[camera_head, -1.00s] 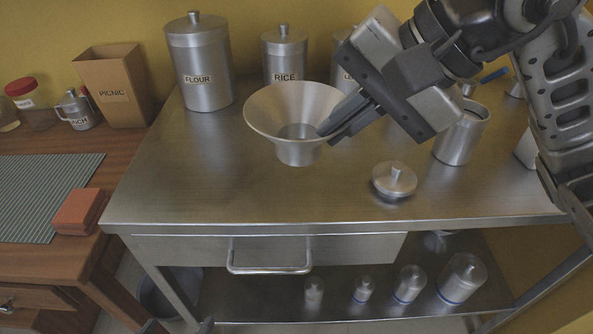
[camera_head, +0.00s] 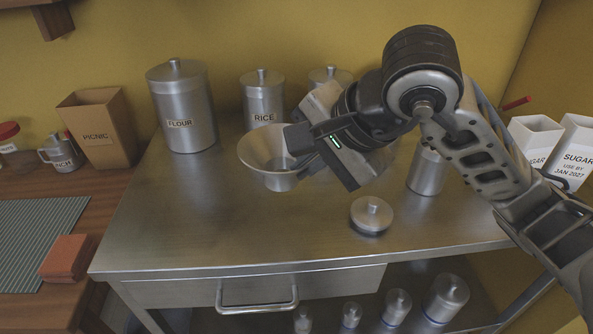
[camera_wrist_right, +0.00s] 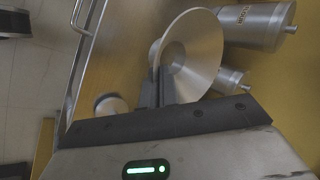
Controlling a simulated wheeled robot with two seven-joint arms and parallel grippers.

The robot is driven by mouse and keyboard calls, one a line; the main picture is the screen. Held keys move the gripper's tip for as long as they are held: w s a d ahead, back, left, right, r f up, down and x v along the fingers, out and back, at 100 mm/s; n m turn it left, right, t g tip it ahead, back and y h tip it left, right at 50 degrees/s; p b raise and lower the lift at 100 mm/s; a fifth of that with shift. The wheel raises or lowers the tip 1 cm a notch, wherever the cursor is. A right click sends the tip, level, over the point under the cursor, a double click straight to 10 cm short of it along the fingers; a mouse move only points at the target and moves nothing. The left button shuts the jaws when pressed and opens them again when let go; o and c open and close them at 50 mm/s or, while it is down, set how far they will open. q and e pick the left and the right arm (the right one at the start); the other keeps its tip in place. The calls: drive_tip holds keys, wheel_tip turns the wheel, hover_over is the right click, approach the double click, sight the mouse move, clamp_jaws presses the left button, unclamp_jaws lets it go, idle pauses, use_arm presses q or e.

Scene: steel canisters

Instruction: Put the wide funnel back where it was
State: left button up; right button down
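The wide funnel (camera_head: 262,155) is a steel cone with a broad rim and a short neck. It is at the middle back of the steel table, in front of the RICE canister (camera_head: 262,100). My right gripper (camera_head: 292,150) is at the right side of its rim. In the right wrist view, the two fingers (camera_wrist_right: 160,88) are close together with the wall of the funnel (camera_wrist_right: 192,55) between them. The funnel's mouth faces up. I cannot tell whether its neck touches the table. My left gripper is not in view.
A FLOUR canister (camera_head: 183,110) stands behind left. A canister (camera_head: 428,172) stands right of my wrist, and a loose lid (camera_head: 371,214) lies on the table in front. SUGAR boxes (camera_head: 568,155) stand at far right. The table's front left (camera_head: 200,235) is clear.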

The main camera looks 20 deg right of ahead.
drive_tip(key=w+f, duration=0.1)
drive_tip(key=f, duration=0.1)
drive_tip(key=w+f, duration=0.3)
drive_tip(key=w, duration=0.1)
drive_tip(key=shift+w+d+f+b, duration=0.25)
drive_tip(key=shift+d+f+b, duration=0.05)
drive_tip(key=shift+d+f, duration=0.1)
drive_tip(key=f, duration=0.3)
drive_tip(key=shift+w+f, duration=0.1)
drive_tip(key=shift+w, duration=0.25)
drive_tip(key=shift+f, duration=0.35)
drive_tip(key=shift+f, duration=0.15)
drive_tip(key=c, duration=2.1)
unclamp_jaws()
drive_tip(key=shift+f+b, duration=0.1)
drive_tip(key=shift+b, duration=0.25)
drive_tip(key=o, duration=0.4)
